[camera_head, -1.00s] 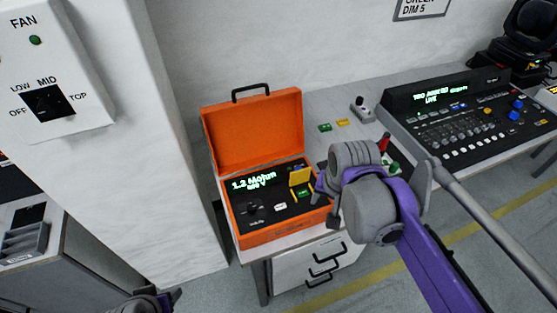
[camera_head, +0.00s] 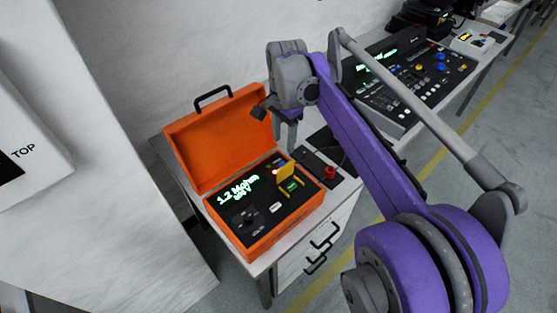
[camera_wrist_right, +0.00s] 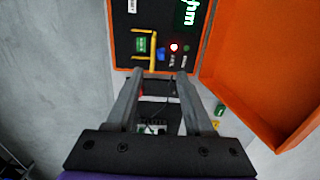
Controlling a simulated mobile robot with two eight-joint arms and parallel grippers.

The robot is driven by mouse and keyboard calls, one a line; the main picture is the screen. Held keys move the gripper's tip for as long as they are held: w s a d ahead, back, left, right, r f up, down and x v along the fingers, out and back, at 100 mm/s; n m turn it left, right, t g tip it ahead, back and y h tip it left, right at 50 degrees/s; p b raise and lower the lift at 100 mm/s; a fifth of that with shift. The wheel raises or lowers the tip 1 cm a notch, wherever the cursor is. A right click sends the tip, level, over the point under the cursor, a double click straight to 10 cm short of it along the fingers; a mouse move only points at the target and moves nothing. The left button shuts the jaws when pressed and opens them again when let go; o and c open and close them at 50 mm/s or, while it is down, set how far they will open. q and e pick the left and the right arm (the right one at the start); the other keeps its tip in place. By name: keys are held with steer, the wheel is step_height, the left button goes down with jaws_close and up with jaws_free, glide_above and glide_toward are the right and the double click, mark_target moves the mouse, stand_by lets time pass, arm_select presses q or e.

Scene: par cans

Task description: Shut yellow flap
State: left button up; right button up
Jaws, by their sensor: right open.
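The yellow flap (camera_head: 286,172) stands raised on the dark panel of the orange tester case, beside a green button (camera_head: 292,186). In the right wrist view the flap (camera_wrist_right: 153,48) shows nearly edge-on, ahead of the fingers, next to the green button (camera_wrist_right: 141,45). My right gripper (camera_head: 276,125) is above and behind the case's right side, apart from the flap. In its wrist view the two fingers (camera_wrist_right: 159,76) are spread with nothing between them. My left gripper is out of view.
The orange case (camera_head: 270,240) has its lid (camera_head: 215,145) open at the back. A red knob (camera_head: 330,172) stands to its right on the bench. A mixing console (camera_head: 410,80) is farther right. A white wall column (camera_head: 130,215) is at left.

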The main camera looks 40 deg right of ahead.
mark_target(282, 163)
step_height(282, 163, down, 9)
steer(key=shift+f+b, duration=0.1)
steer(key=shift+b, duration=0.2)
jaws_close()
